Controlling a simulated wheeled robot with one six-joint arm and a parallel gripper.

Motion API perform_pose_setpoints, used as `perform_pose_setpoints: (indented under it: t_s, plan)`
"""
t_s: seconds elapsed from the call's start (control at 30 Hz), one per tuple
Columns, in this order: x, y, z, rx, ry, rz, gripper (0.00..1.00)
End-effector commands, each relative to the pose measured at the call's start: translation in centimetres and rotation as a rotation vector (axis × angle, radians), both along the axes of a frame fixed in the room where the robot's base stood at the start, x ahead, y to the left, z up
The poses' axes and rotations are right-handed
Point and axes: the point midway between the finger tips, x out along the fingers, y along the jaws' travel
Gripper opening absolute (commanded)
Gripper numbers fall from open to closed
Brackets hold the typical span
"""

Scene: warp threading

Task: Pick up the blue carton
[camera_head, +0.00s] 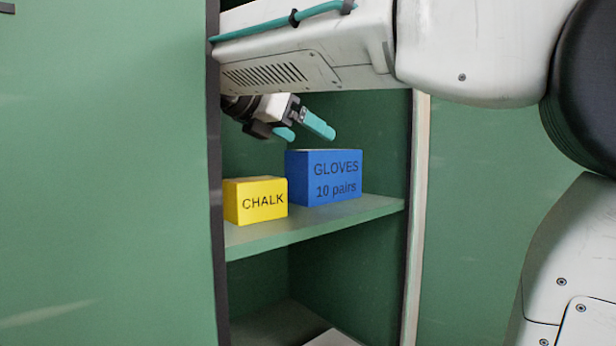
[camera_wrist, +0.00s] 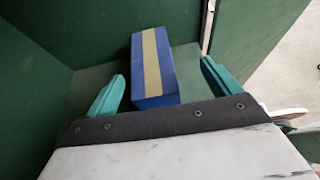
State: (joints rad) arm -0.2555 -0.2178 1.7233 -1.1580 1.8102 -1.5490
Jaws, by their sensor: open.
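The blue carton (camera_head: 324,177), marked "GLOVES 10 pairs", stands upright on the green shelf (camera_head: 330,222) inside a cabinet. In the wrist view the blue carton (camera_wrist: 153,66) shows a pale tape strip along its top and lies between and beyond my fingertips. My gripper (camera_head: 305,128) is above the carton and a little to its left in the head view, with teal fingers apart and nothing held. In the wrist view my gripper (camera_wrist: 162,82) is open, one finger on each side of the carton, with a wider gap on the right.
A yellow carton (camera_head: 256,201) marked "CHALK" stands on the shelf left of the blue one, close to it. The cabinet's dark left edge (camera_head: 214,200) and pale right edge (camera_head: 413,240) bound the opening. A lower shelf (camera_head: 275,325) lies below.

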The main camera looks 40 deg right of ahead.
Motion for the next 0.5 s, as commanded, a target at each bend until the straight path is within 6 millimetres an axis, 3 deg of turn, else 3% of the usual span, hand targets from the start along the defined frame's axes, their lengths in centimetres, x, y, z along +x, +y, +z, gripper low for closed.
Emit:
perform_pose_setpoints:
  t_s: [0.17,0.5]
  plan:
    - [1.0,-0.6,-0.3,-0.024,-0.013,0.004,0.89]
    - [1.3,-4.4,-2.0,-0.024,-0.011,0.002,0.89]
